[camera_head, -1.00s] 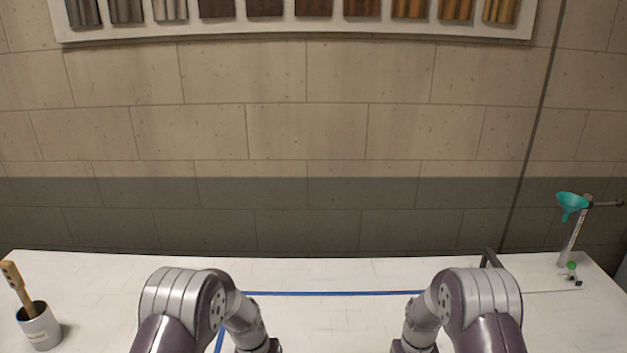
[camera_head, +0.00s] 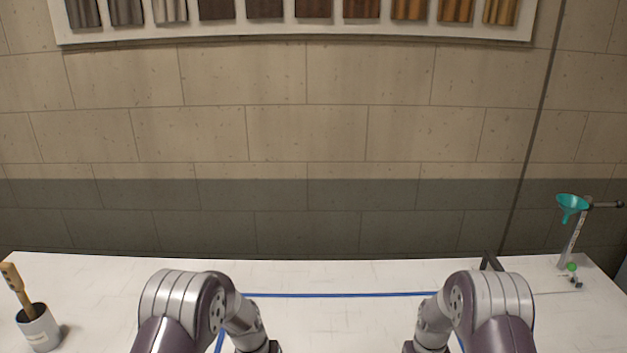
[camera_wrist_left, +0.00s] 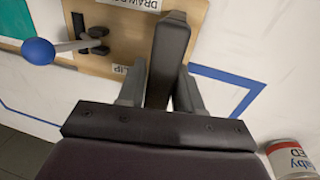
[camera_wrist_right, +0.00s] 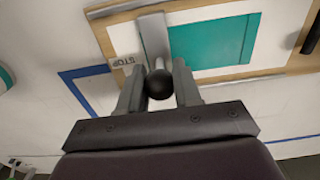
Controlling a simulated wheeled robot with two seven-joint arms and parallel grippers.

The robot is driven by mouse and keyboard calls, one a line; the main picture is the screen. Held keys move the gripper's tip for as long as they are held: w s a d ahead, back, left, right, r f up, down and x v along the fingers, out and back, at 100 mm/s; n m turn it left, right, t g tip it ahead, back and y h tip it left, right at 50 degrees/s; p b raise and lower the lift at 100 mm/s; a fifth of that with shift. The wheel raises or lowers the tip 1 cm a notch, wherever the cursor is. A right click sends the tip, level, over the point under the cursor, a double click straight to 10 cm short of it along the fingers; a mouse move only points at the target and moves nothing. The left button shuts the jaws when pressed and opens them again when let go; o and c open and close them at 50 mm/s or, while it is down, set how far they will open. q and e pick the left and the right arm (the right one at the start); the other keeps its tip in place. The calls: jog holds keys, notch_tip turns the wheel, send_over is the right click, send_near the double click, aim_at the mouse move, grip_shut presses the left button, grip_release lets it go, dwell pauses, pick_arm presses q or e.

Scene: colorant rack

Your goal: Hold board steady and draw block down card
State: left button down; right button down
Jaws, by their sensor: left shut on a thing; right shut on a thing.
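The wooden board (camera_wrist_left: 122,42) shows in the left wrist view, with a label reading CLIP and a metal lever with a blue ball knob (camera_wrist_left: 38,51). My left gripper (camera_wrist_left: 160,88) is shut on a black bar-like handle (camera_wrist_left: 170,45) at the board's edge. In the right wrist view, my right gripper (camera_wrist_right: 160,92) is shut at the black ball knob (camera_wrist_right: 162,84) of the metal block (camera_wrist_right: 154,38). The block stands by the STOP label. A teal layer (camera_wrist_right: 215,46) covers the card beside it. In the head view both grippers and the board are out of sight.
Blue tape (camera_head: 340,295) marks the white table (camera_head: 90,285). A cup with a wooden-handled tool (camera_head: 40,325) stands at left, a stand with a teal funnel (camera_head: 572,203) at right. A labelled tin (camera_wrist_left: 291,160) is near my left gripper.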

jog(key=shift+d, duration=0.1)
jog(key=shift+d, duration=0.25)
jog(key=c, duration=0.7)
grip_release()
pick_arm(q)
jog(key=c, duration=0.7)
grip_release()
pick_arm(e)
notch_tip(320, 180, up, 12)
